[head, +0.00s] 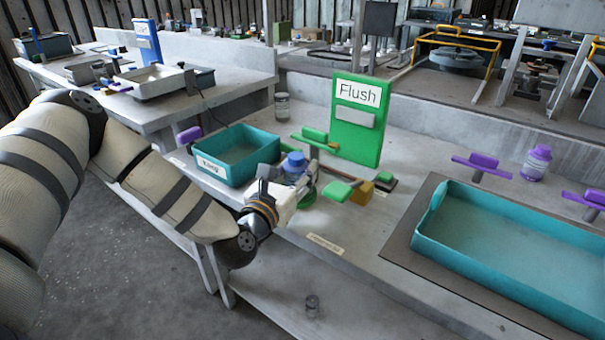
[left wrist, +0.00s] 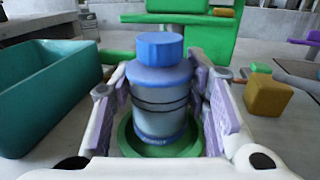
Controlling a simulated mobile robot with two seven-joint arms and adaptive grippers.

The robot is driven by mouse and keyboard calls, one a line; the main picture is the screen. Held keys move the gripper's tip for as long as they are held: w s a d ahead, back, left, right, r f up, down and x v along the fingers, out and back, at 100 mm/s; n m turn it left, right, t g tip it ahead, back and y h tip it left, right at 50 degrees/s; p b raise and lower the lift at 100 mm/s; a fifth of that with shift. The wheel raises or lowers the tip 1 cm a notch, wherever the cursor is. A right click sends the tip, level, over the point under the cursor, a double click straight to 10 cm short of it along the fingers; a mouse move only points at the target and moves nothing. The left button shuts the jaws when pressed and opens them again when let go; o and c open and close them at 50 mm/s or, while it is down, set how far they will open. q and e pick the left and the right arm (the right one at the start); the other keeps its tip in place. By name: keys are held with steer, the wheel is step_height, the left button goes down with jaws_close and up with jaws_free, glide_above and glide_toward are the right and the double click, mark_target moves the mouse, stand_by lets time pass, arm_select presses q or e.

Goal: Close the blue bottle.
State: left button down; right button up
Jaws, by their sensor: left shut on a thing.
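The blue bottle (head: 294,168) stands upright on the bench, and a blue cap sits on its top. In the left wrist view the bottle (left wrist: 161,100) stands in a round green holder (left wrist: 128,143), with its blue cap (left wrist: 160,47) above. My left gripper (head: 292,188) is around the bottle at its body. In the left wrist view its purple-padded fingers lie on both sides of the bottle, shut on it. Whether the cap is fully seated I cannot tell. My right gripper is not in view.
A teal tray (head: 215,179) stands left of the bottle. A green "Flush" sign (head: 358,125) and green-handled clamps stand behind and right. A yellow block (left wrist: 268,95) is at the right. A glass jar (head: 282,105) stands behind. A large teal tray (head: 460,250) fills the right. The front bench is mostly clear.

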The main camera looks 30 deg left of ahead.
arm_select(q)
steer(key=shift+s+d+f, duration=0.1)
steer(key=shift+s+d, duration=0.1)
steer(key=shift+s, duration=0.05)
steer(key=shift+a+f, duration=0.1)
steer(key=shift+f, duration=0.1)
steer(key=c, duration=1.2)
jaws_free()
steer(key=shift+o, duration=1.4)
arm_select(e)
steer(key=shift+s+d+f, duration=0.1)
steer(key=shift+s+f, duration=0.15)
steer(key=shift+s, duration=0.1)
arm_select(q)
steer(key=shift+r, duration=0.1)
steer(key=shift+r, duration=0.3)
steer(key=s+d, duration=0.1)
steer(key=s, duration=1)
steer(key=shift+s+d+f, duration=0.2)
steer(key=shift+s+d, duration=0.2)
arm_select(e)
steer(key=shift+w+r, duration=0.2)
